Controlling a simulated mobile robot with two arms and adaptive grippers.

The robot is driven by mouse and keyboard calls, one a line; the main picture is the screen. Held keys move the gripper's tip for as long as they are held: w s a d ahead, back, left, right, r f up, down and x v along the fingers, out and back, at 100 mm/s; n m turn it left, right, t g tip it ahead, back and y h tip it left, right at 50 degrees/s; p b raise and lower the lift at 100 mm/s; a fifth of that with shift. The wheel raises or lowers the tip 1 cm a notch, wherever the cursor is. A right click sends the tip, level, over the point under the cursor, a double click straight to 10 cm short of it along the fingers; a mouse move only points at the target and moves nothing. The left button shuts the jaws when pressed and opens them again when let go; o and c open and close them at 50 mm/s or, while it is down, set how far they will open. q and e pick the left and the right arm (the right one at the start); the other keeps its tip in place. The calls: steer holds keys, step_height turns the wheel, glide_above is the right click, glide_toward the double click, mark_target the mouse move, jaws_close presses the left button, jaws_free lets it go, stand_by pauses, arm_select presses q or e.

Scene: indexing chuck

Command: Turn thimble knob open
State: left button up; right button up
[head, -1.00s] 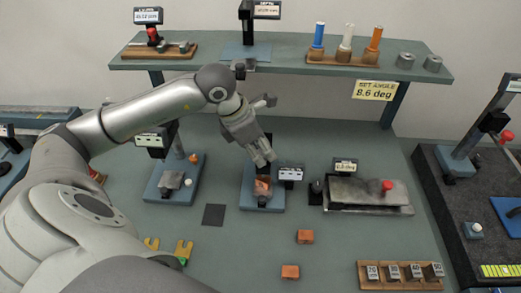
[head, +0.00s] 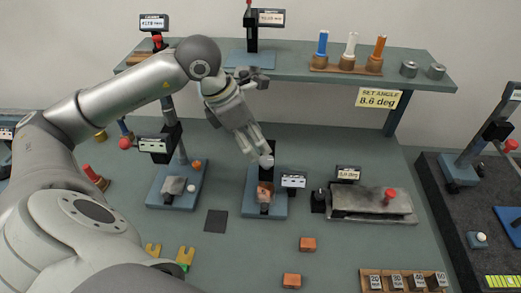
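A small gauge stand with a blue base (head: 278,208) and a dark column sits mid-bench. It holds an orange block (head: 265,190) and has a small display (head: 293,181) at its right. A pale round knob (head: 266,161) shows at the top of this stand; I cannot tell for sure that it is the thimble knob. My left gripper (head: 256,153) reaches down from the upper left, its fingertips right beside the knob. Whether they touch it, and how far apart they are, is unclear. My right gripper is not in view.
Another gauge stand (head: 163,200) stands to the left, and a grey plate with a red knob (head: 372,204) to the right. Loose orange blocks (head: 307,244) and a wooden rack (head: 405,281) lie in front. A shelf (head: 300,66) spans the back, close behind my gripper.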

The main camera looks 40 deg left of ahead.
arm_select(q)
steer(key=v, duration=0.5)
steer(key=shift+f, duration=0.1)
stand_by(0.4)
